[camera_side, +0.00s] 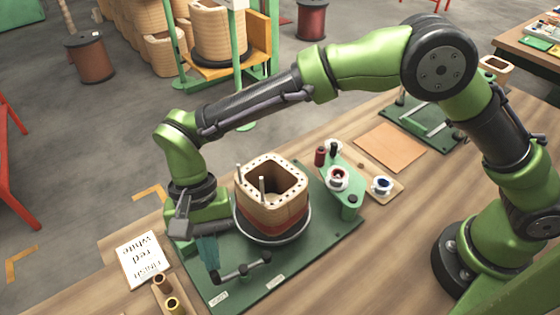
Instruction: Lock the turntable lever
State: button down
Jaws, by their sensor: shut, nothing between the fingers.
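The turntable (268,239) is a round dark plate with a pale rim on a green baseplate (325,240). A square wooden coil (272,215) with a red band stands upright on it. The lever appears to be the black bar with knobbed ends (242,269) at the front of the baseplate, between two small white labels. My gripper (210,264) points down at the left of the coil, with its fingers shut and empty. Its tips are close to the lever's left end; I cannot tell whether they touch. The label text is too small to read.
A sign (142,259) reading "FINISH red white" lies left of the baseplate, upside down. Small spools (172,304) sit in front of it. A green stand with wire reels (338,180) is right of the coil. An orange sheet (390,146) lies behind, and bare tabletop is at front right.

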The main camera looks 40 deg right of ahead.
jog(key=shift+s+a+f+n+h, duration=0.15)
jog(key=shift+s+n+h, duration=0.3)
jog(key=shift+n, duration=0.65)
jog(key=shift+s+a+n+h, duration=0.1)
jog(key=shift+s+n+h, duration=0.3)
jog(key=shift+n, duration=0.7)
dwell(0.7)
jog(key=shift+s, duration=0.15)
dwell(1.5)
jog(key=v, duration=1)
jog(key=shift+w+d, duration=0.25)
jog(key=shift+d, duration=0.1)
